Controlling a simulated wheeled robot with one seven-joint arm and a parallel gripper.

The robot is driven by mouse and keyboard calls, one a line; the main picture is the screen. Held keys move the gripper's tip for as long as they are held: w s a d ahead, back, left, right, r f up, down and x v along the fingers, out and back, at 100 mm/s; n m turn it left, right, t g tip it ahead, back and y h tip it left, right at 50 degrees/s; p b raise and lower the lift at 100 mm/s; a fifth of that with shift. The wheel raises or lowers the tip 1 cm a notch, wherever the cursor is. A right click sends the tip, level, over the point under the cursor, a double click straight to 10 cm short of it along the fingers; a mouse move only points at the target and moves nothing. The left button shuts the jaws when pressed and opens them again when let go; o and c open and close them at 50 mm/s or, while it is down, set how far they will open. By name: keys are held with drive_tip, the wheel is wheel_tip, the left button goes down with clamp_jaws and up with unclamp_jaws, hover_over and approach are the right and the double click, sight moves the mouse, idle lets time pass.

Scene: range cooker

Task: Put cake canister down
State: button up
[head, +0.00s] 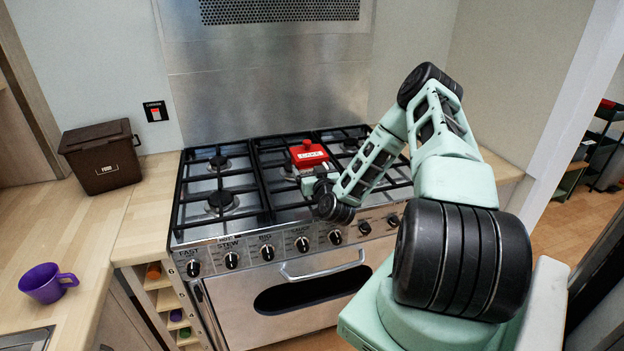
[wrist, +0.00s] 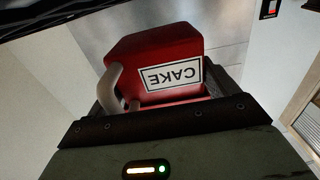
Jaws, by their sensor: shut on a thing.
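The cake canister (head: 308,153) is red with a white label, in the head view over the middle of the range cooker (head: 222,233). In the wrist view the canister (wrist: 150,58) shows close up, its CAKE label upside down, with a pale curved handle at its left. My gripper (head: 312,172) is shut on the canister; in the wrist view its dark jaw edge (wrist: 160,122) crosses in front of the canister's near part. The canister's far side is hidden. I cannot tell whether its base touches the hob grate.
A brown lidded bin (head: 101,158) stands on the wooden counter (head: 30,220) left of the cooker. A purple mug (head: 42,284) sits nearer on that counter. Black grates (head: 262,190) cover the hob. The counter between bin and mug is clear.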

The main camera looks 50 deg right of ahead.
wheel_tip(320, 180, down, 4)
drive_tip(key=shift+r+p, duration=0.15)
drive_tip(key=shift+p, duration=0.4)
drive_tip(key=shift+f, duration=0.2)
drive_tip(key=shift+f+b, duration=0.5)
drive_tip(key=o, duration=0.9)
